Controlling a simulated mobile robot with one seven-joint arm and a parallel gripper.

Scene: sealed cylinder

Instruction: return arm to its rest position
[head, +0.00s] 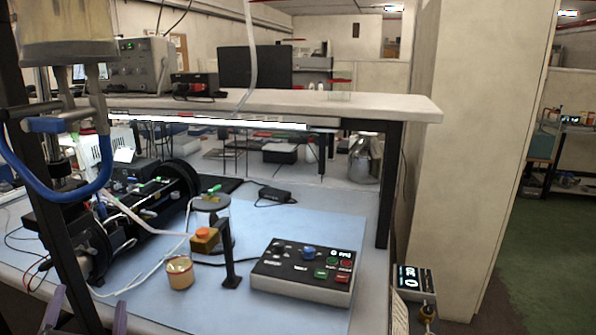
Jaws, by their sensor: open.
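My gripper (86,310) shows only as two purplish fingertips at the bottom left edge. The rest of my arm is out of view. The gripper appears in front of a dark cylinder apparatus (180,190) with black end flanges, wires and white hoses, lying on the workbench (370,215). I cannot tell how far apart they are in depth.
On the blue mat (225,305) are a control box (304,270) with coloured buttons, an orange-topped block (205,239) by a black post (230,265), and a small tan cup (180,272). A dark upright frame with a blue hose (75,193) stands at left. A pale pillar (460,150) stands at right.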

